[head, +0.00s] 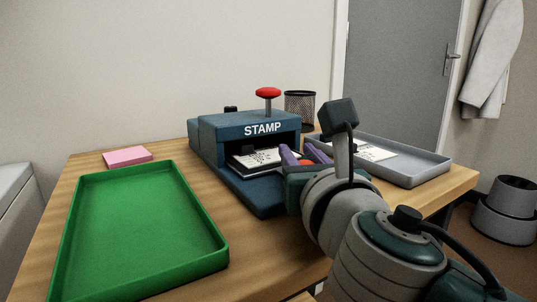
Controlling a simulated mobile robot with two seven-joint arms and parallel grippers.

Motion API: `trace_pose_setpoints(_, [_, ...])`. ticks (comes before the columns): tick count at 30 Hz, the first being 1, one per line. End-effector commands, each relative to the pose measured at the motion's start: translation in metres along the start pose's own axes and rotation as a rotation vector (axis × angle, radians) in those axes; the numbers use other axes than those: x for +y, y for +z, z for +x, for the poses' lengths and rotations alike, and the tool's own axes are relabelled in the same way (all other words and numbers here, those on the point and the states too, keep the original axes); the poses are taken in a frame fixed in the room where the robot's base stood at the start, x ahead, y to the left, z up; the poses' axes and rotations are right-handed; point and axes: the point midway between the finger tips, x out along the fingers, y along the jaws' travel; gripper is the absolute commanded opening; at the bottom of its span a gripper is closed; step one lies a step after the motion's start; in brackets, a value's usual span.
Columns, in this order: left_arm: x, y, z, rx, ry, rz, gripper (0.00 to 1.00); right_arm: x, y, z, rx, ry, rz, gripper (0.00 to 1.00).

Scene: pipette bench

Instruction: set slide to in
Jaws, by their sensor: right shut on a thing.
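The blue stamp machine (218,146) stands at the back middle of the table, with a red-topped plunger (268,93) above it. In its opening lies a white card with black print (256,160) on a dark slide, partly inside under the hood. My right gripper (304,157) is at the right side of the opening. Its two purple fingers are closed around a small orange-red piece (305,162), which looks like a handle of the slide. The gripper hides the link between this piece and the slide. My left gripper is not in view.
A green tray (142,270) lies empty at the left front. A pink pad (127,156) is behind it. A grey tray (425,174) with a printed card (372,152) is at the right, partly behind my right arm. A mesh cup (300,107) stands behind the machine.

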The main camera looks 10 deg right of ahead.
Motion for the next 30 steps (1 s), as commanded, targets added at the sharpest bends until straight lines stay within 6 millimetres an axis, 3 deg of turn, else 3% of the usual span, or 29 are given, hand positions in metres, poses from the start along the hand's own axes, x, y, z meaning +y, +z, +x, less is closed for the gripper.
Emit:
trace_pose_setpoints(12, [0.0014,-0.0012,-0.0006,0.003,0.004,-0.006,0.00,0.0029,0.0009,0.0059,-0.002,0.001,0.001,0.00])
trace_pose_setpoints(13, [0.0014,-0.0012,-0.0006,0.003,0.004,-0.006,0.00,0.0029,0.0008,0.0059,-0.002,0.001,0.001,0.35])
trace_pose_setpoints(18, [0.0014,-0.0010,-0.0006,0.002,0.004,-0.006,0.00,0.0028,0.0009,0.0059,-0.002,0.001,0.001,0.54])
trace_pose_setpoints(21, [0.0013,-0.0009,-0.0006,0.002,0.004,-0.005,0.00,0.0027,0.0010,0.0058,-0.002,0.001,0.001,0.61])
trace_pose_setpoints(30, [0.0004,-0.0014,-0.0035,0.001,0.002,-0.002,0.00,0.0027,0.0013,-0.0003,-0.001,0.001,0.000,0.61])
